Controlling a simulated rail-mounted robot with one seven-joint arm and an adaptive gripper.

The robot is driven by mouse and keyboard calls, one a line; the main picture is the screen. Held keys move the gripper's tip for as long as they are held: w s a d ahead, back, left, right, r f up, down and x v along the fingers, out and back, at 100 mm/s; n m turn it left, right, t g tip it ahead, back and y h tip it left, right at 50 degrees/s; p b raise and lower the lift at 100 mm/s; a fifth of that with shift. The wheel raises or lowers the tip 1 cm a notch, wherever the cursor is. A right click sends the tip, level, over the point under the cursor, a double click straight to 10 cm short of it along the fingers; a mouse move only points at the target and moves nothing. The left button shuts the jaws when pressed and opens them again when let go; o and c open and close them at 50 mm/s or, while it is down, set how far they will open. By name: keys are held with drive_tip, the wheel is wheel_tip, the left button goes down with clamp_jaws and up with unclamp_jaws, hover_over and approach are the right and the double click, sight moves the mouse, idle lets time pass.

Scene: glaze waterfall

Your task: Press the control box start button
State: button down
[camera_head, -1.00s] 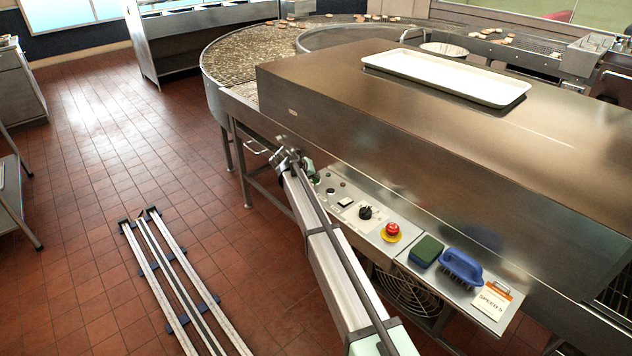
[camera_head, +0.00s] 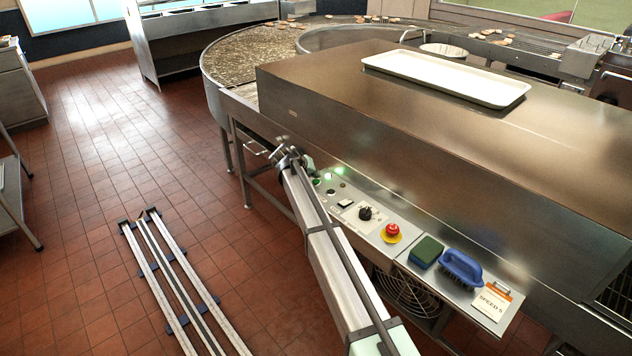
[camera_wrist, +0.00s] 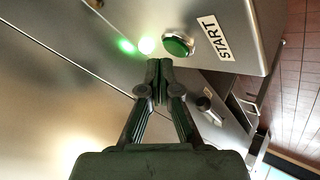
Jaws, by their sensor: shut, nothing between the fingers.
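The control box (camera_head: 375,222) is a sloped steel panel on the front of the conveyor machine. In the wrist view its green round start button (camera_wrist: 178,44) sits in a metal ring beside a START label (camera_wrist: 215,37). A lamp (camera_wrist: 147,45) glows bright green-white beside the button. My gripper (camera_wrist: 158,66) is shut and empty, its fingertips just below and left of the button in that view. I cannot tell whether they touch the panel. In the head view my gripper (camera_head: 309,167) is at the panel's left end, partly hidden by my arm.
Further along the panel are a black knob (camera_head: 365,213), a red emergency stop (camera_head: 392,229), a green sponge (camera_head: 427,251), a blue brush (camera_head: 462,266) and a speed card (camera_head: 491,302). The steel hood (camera_head: 450,130) rises behind. Open tiled floor lies to the left.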

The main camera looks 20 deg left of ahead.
sight(314, 181)
drive_tip(key=shift+r, duration=0.15)
drive_tip(key=shift+r+p, duration=0.65)
drive_tip(key=shift+r, duration=1.8)
drive_tip(key=shift+f, duration=0.1)
